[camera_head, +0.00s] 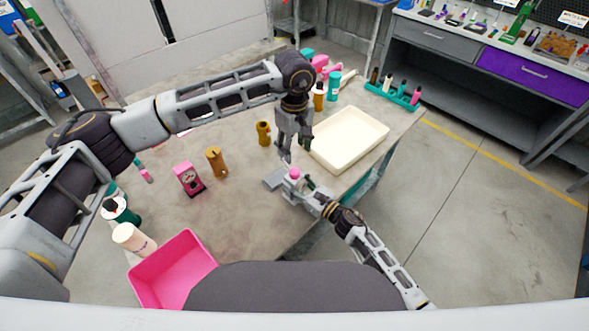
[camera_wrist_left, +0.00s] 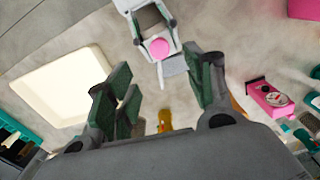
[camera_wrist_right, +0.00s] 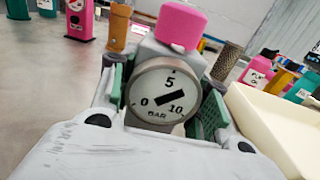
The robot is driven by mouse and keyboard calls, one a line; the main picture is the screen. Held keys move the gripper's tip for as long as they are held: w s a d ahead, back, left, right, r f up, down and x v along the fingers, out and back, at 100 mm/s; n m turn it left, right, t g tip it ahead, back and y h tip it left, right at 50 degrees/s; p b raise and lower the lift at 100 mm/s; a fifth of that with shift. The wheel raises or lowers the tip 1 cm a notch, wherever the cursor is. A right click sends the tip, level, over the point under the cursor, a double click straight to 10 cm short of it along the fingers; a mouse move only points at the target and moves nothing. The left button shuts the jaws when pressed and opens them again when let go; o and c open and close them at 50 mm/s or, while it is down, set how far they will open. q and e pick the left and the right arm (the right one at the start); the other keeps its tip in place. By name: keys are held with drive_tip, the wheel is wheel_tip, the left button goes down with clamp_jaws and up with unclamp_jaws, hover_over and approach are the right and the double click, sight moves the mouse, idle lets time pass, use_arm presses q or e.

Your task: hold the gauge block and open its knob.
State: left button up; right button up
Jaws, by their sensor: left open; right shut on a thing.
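The gauge block (camera_wrist_right: 200,62) is grey with a round white dial (camera_wrist_right: 165,95) marked 0, 5, 10 and BAR. Its pink knob (camera_wrist_right: 180,25) is on top. My right gripper (camera_head: 299,181) is shut on the block, with a green-padded finger on each side in the right wrist view. In the head view the pink knob (camera_head: 294,173) shows near the table's front edge. My left gripper (camera_head: 296,150) is open, pointing down just above the knob. In the left wrist view the knob (camera_wrist_left: 160,48) lies ahead of the spread fingers, apart from them.
A cream tray (camera_head: 348,139) lies right of my left gripper. A pink gauge unit (camera_head: 188,180) and brown cylinders (camera_head: 216,162) stand to the left. A pink bin (camera_head: 172,270) is at the near left. A green rack (camera_head: 393,94) stands at the far right corner.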

sight(294, 171)
use_arm(q)
wheel_tip(294, 171, down, 10)
drive_tip(key=shift+f, duration=0.25)
idle(0.4)
drive_tip(key=c, duration=1)
drive_tip(key=shift+c, duration=0.2)
